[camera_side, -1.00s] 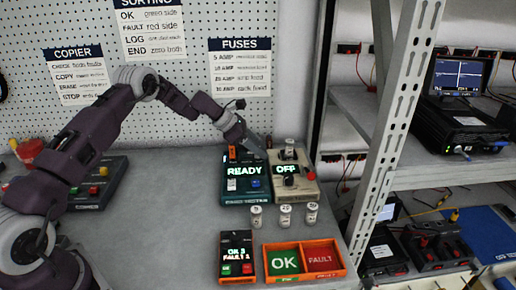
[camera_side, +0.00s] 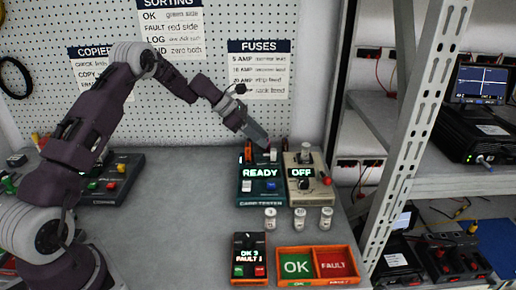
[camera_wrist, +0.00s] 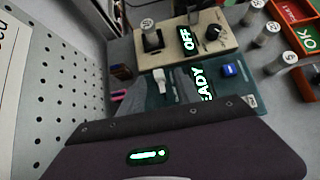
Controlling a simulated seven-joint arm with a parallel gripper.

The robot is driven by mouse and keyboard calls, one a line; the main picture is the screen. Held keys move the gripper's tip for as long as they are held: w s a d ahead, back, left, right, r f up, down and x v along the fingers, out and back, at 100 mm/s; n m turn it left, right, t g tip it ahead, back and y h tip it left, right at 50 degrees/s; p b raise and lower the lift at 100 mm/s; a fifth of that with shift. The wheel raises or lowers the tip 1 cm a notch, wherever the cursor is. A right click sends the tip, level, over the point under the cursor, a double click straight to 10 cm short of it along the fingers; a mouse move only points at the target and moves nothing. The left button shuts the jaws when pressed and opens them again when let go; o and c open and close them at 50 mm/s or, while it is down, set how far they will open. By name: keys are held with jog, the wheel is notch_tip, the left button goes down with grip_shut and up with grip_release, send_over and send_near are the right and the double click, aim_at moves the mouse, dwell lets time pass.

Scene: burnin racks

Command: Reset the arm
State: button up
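My gripper (camera_side: 262,142) points down and right, just above the back edge of the teal tester (camera_side: 258,200), which reads READY. In the wrist view, dark purple casing with a green light fills the bottom and hides part of the teal tester (camera_wrist: 180,85). Beside the tester, the beige box (camera_side: 318,194) reads OFF and has a dark knob; a white-capped cylinder (camera_side: 305,150) stands at its back, also in the wrist view (camera_wrist: 150,35).
Several small labelled cylinders (camera_side: 299,220) stand in front of the boxes. Further forward are a counter box (camera_side: 248,257) and an orange tray (camera_side: 305,250) with OK and FAULT sides. A metal shelf post (camera_side: 420,110) rises at right. The middle-left bench (camera_side: 185,215) is clear.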

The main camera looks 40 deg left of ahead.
jog(key=s+d+r+m+g+y, duration=0.2)
jog(key=s+d+r+m, duration=1.15)
jog(key=s+r, duration=0.45)
jog(key=s+f+m+t+y, duration=0.1)
jog(key=s+m+y, duration=0.3)
jog(key=s+m, duration=0.9)
jog(key=s+d, duration=0.1)
jog(key=s, duration=1.1)
jog(key=shift+s+f, duration=0.4)
dwell(0.7)
